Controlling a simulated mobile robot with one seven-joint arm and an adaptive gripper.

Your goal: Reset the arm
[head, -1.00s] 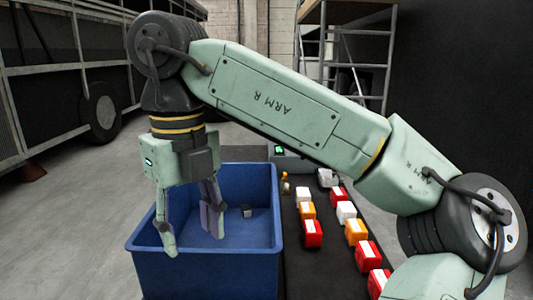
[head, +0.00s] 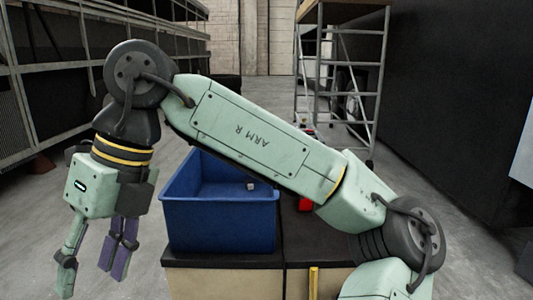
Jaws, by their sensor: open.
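My arm spans the head view from lower right to upper left. My gripper (head: 95,262) hangs at the left, fingers pointing down. It is open and empty, with a clear gap between its fingers. It is outside the blue bin (head: 222,228), to the left of it and apart from it. The bin stands on a dark-topped table (head: 225,261) and holds a small grey block (head: 251,186). My arm hides most of what lies on the table right of the bin.
A red block (head: 305,204) shows just below my arm. A metal scaffold (head: 347,75) stands at the back right, beside a dark wall (head: 450,90). Dark metal framing (head: 60,85) lines the left. Grey floor (head: 180,125) lies open between them.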

